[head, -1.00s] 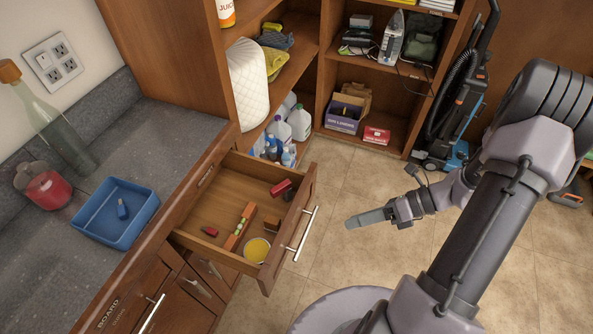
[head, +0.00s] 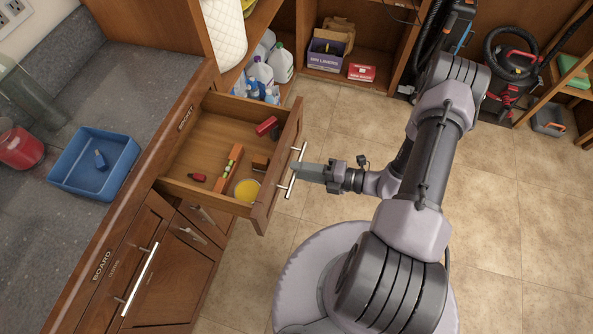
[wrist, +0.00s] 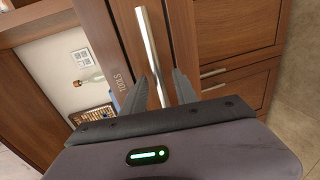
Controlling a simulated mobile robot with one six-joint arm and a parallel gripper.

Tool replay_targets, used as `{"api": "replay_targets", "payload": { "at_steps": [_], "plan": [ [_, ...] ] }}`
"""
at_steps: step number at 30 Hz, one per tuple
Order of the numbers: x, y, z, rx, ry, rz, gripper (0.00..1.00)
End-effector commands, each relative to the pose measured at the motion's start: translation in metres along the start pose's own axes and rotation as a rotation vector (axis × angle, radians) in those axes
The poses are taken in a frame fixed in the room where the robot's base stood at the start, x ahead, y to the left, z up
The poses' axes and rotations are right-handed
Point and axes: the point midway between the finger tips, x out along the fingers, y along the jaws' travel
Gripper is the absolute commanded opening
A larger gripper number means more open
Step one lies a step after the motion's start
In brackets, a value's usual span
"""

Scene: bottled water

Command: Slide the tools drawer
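The tools drawer (head: 218,130) is a wooden drawer standing pulled out from the counter in the head view. Its front bears the word TOOLS in the wrist view (wrist: 119,82). Its long metal handle (head: 297,172) runs along the front and also shows in the wrist view (wrist: 149,45). My gripper (head: 301,170) is at the handle. In the wrist view its two dark fingers (wrist: 162,82) stand apart, with the handle bar passing between them. I cannot tell whether either finger touches the bar.
The drawer holds a red pocketknife (head: 266,126), a yellow tape roll (head: 247,189) and other small items. A blue tray (head: 112,148) sits on the counter (head: 95,88). Shelves with water jugs (head: 262,73) stand behind the drawer. Tiled floor (head: 345,120) is clear to its right.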

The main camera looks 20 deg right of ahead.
Motion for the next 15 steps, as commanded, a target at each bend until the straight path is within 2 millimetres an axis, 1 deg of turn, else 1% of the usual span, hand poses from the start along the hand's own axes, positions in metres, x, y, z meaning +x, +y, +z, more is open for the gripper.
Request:
{"api": "replay_targets", "payload": {
  "at_steps": [1, 4, 13, 14, 15],
  "plan": [
    [0.0059, -0.001, -0.0004, -0.001, 0.002, 0.0, 0.35],
    [0.013, -0.0001, -0.0002, -0.001, 0.001, 0.001, 0.35],
    [0.0156, 0.0007, 0.0002, -0.001, -0.001, 0.0, 0.35],
    [0.0156, 0.0007, 0.0001, -0.001, -0.001, 0.0, 0.31],
    [0.0155, 0.0007, 0.0001, -0.001, -0.001, 0.0, 0.23]
  ]
}}
